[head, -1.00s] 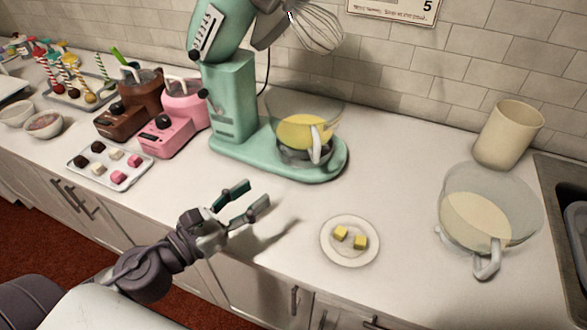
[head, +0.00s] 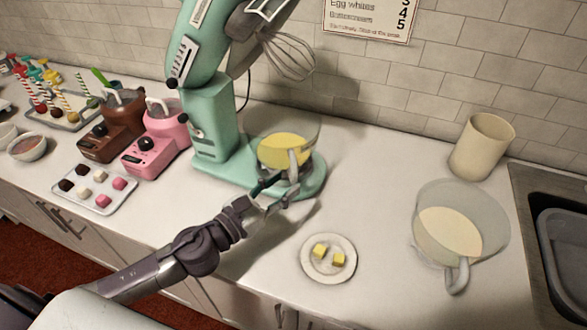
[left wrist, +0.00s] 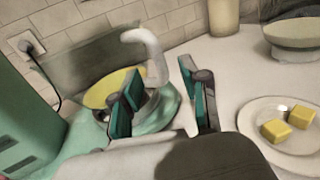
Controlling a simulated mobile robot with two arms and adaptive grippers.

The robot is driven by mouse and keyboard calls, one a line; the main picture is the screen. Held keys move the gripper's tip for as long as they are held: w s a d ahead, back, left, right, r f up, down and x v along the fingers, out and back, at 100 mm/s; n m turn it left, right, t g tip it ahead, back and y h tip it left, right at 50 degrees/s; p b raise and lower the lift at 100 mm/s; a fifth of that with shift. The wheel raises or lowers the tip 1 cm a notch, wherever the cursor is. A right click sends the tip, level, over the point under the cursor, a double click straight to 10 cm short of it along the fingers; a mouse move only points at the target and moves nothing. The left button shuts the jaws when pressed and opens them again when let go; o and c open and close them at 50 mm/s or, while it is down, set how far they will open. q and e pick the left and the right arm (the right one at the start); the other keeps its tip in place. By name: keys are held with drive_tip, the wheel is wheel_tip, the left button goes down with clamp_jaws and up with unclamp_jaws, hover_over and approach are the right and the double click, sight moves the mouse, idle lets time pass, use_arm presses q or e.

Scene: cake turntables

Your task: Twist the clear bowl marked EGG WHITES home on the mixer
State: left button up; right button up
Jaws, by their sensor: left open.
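A clear bowl (head: 307,137) with yellow contents and a pale handle (head: 293,162) sits on the base of the mint-green mixer (head: 213,130). The mixer's head is tilted up, with the whisk (head: 287,58) above the bowl. A second clear bowl (head: 487,207) with cream-coloured contents and a handle stands on the counter at the right. I cannot read a label on either bowl. My left gripper (head: 284,188) is open and empty just in front of the mixer bowl's handle. In the left wrist view the handle (left wrist: 152,52) rises beyond the gap between the fingers (left wrist: 160,85).
A plate (head: 312,273) with two yellow cubes lies in front of the mixer. A beige canister (head: 482,147) stands behind the second bowl, and a sink (head: 540,215) is at the far right. Pink (head: 158,140) and brown (head: 112,130) machines stand left of the mixer.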

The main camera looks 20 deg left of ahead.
sight(292, 179)
use_arm(q)
drive_tip(key=x, duration=0.2)
drive_tip(key=shift+w+d+r+p, duration=0.1)
drive_tip(key=shift+w+d+p, duration=0.05)
drive_tip(key=shift+w+p, duration=0.2)
drive_tip(key=shift+w+d, duration=0.2)
drive_tip(key=shift+w, duration=0.1)
drive_tip(key=shift+w+d, duration=0.1)
drive_tip(key=shift+w, duration=0.05)
use_arm(e)
drive_tip(key=shift+s+d+r, duration=0.3)
drive_tip(key=shift+s+r, duration=0.35)
drive_tip(key=shift+s, duration=0.15)
use_arm(q)
drive_tip(key=shift+c, duration=0.3)
clamp_jaws()
use_arm(e)
drive_tip(key=shift+w, duration=0.15)
drive_tip(key=shift+a, duration=0.15)
